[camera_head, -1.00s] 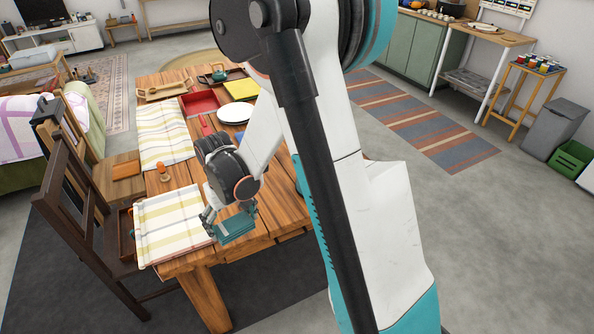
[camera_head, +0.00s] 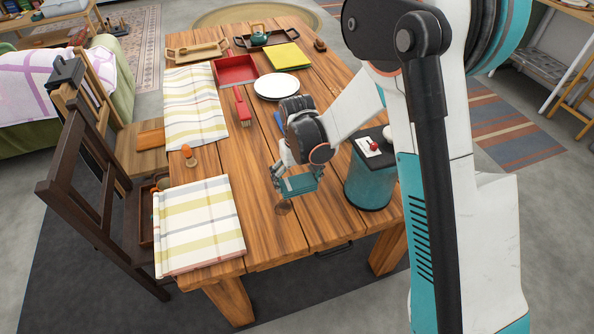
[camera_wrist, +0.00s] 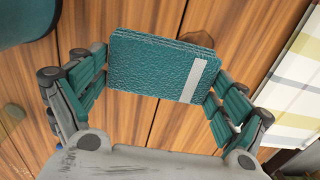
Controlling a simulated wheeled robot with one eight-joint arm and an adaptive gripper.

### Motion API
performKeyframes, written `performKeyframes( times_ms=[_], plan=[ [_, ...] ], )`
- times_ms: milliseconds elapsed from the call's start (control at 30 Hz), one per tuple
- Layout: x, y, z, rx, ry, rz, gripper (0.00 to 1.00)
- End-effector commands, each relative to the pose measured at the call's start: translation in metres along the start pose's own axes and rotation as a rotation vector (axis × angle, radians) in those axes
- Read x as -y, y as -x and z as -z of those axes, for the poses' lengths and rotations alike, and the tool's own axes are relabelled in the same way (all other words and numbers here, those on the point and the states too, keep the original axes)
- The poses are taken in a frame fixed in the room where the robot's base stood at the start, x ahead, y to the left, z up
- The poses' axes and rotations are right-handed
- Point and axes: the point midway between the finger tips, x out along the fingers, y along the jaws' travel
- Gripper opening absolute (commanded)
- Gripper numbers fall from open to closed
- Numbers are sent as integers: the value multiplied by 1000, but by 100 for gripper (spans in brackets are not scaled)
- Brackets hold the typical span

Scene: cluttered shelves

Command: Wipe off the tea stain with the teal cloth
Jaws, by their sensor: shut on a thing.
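The teal cloth (camera_head: 300,184) is a folded pad with a pale stripe across one end. My gripper (camera_head: 297,178) is shut on it, with a finger at each side. In the wrist view the cloth (camera_wrist: 150,68) spans between the fingers of my gripper (camera_wrist: 157,82). The tea stain (camera_head: 283,207) is a small brown patch on the wooden table, just nearer the front edge than the cloth. In the wrist view the stain (camera_wrist: 200,39) shows just beyond the cloth's far edge, partly hidden by it. The cloth appears to be above the tabletop; the exact gap is unclear.
A teal bin-like container (camera_head: 370,178) stands close to the right of my gripper. A striped placemat (camera_head: 200,226) lies to the left. A white plate (camera_head: 277,86), red tray (camera_head: 235,70) and red brush (camera_head: 242,108) are farther back. Bare wood surrounds the stain.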

Motion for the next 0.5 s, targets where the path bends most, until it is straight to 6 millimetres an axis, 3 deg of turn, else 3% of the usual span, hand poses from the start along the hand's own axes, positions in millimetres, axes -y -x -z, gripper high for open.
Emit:
performKeyframes(
  times_ms=[267, 500],
  plan=[
    [2, -12, 0, 0, 3, 0, 64],
    [2, -35, 1, 0, 2, 0, 64]
  ],
)
